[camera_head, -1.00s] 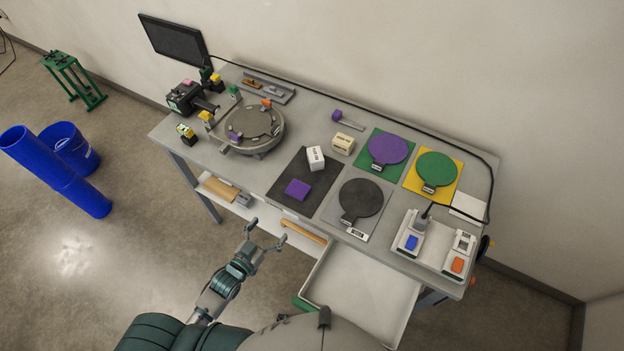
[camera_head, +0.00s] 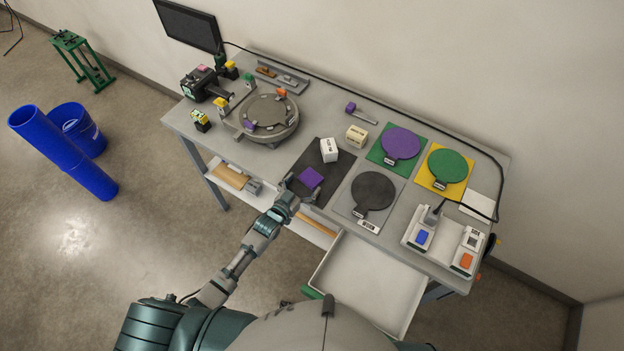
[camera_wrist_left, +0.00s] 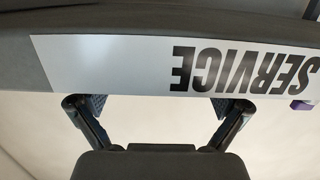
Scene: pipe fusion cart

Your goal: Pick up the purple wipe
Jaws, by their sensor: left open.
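The purple wipe (camera_head: 311,177) lies flat on the dark mat (camera_head: 324,194) near the front edge of the table. My left gripper (camera_head: 302,188) is open and empty at the near side of the wipe, its two fingers spread at the wipe's near left and near right. I cannot tell whether it touches the wipe. In the left wrist view the open fingers (camera_wrist_left: 158,105) stand apart in front of a white label reading SERVICE (camera_wrist_left: 240,68). A small purple patch (camera_wrist_left: 302,105) shows at the right edge there; I cannot tell what it is. My right gripper is not in view.
A white box (camera_head: 329,149) stands on the mat behind the wipe. A cream box (camera_head: 356,136), a black round paddle (camera_head: 373,190) and a grey ring fixture (camera_head: 291,127) are nearby. An open white drawer (camera_head: 368,284) juts out at the front right.

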